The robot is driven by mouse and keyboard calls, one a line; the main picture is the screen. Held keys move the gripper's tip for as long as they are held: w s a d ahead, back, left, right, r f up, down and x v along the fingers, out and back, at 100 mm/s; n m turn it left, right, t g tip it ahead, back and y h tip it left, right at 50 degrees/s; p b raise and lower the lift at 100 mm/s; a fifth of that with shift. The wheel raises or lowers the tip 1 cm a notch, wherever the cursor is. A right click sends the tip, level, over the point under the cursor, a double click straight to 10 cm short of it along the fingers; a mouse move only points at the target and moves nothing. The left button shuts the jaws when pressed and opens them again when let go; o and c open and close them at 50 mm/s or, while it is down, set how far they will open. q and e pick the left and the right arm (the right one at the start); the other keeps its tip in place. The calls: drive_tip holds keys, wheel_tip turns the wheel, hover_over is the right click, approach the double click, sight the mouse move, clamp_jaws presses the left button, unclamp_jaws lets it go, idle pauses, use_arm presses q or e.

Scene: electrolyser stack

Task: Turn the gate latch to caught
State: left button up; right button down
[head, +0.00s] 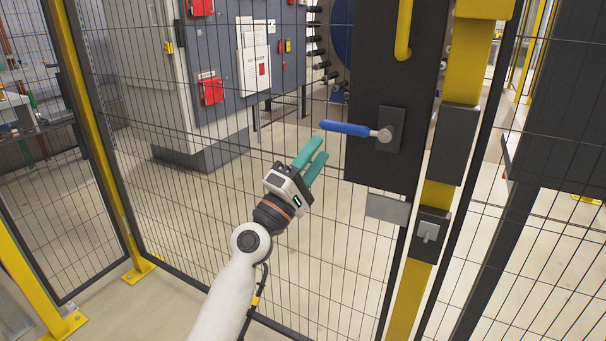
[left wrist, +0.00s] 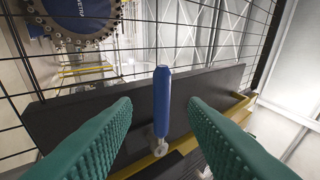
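The gate latch has a blue lever handle (head: 347,128), roughly level and pointing left from a metal pivot (head: 384,134) on the dark gate plate (head: 372,172). My left gripper (head: 318,149), with green fingers, is just below and left of the handle's free end. It is open and empty. In the left wrist view the blue handle (left wrist: 163,95) shows beyond and between the two parted fingers (left wrist: 160,112), with no visible contact. My right gripper is not in view.
A yellow pull handle (head: 403,30) sits above the latch. A yellow post (head: 436,193) with a grey switch box (head: 428,232) stands right of it. Mesh fence (head: 190,215) lies close behind my left arm. A grey cabinet (head: 200,145) stands beyond the mesh.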

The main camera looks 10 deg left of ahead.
use_arm(q)
drive_tip(key=shift+b+v, duration=0.35)
drive_tip(key=shift+v, duration=2)
